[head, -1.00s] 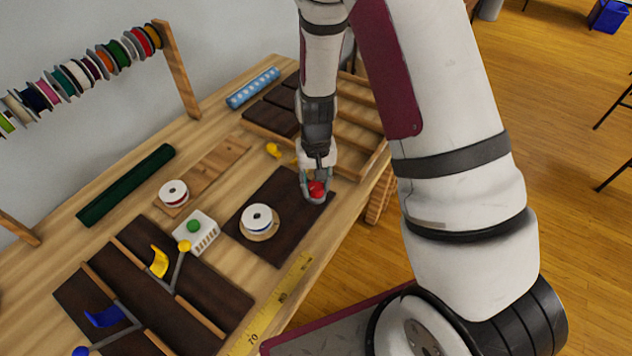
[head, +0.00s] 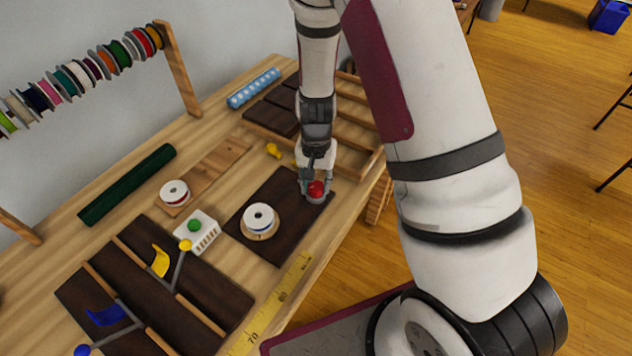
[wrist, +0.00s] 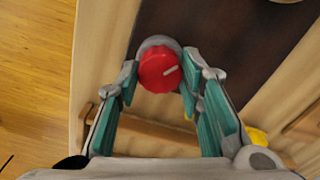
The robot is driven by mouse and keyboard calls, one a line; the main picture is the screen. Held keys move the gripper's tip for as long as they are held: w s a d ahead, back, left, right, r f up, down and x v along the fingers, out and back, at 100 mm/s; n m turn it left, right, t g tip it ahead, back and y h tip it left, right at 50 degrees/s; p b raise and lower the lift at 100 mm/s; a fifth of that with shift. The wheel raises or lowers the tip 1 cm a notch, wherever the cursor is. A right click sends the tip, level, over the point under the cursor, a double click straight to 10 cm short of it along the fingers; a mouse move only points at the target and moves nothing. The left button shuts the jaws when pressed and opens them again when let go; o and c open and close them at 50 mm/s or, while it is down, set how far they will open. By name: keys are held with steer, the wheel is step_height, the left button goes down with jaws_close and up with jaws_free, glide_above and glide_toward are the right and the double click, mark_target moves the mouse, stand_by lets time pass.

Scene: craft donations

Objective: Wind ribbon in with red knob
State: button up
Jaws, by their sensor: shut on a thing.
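The red knob (head: 316,188) sits on a grey round base at the right end of a dark brown board (head: 284,247). My gripper (head: 315,185) points down over it, with a fingertip on each side, shut on the knob. In the wrist view the red knob (wrist: 158,71) shows a pale pointer mark, between the teal-padded fingers of my gripper (wrist: 160,80). A white spool (head: 259,212) with a dark hub stands on a round wooden base on the same board. No loose ribbon between spool and knob can be made out.
A white box with a green button (head: 194,225) stands left of the board. Yellow (head: 160,262) and blue (head: 105,317) levers are further left. Another white spool (head: 174,191) lies on a wooden strip. A slatted wooden rack (head: 358,130) stands behind my gripper. A yellow ruler (head: 270,310) runs along the front.

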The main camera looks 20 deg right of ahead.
steer(key=o, duration=1.2)
steer(key=shift+c, duration=0.2)
step_height(320, 180, up, 12)
step_height(320, 180, up, 8)
steer(key=n+t, duration=0.1)
glide_above(316, 185)
steer(key=s, duration=0.3)
steer(key=s+r+n+t, duration=0.4)
steer(key=s+r+n, duration=0.1)
steer(key=s+r, duration=1)
steer(key=shift+s+d+r+n, duration=0.2)
steer(key=shift+s+n, duration=0.1)
steer(key=shift+s, duration=0.9)
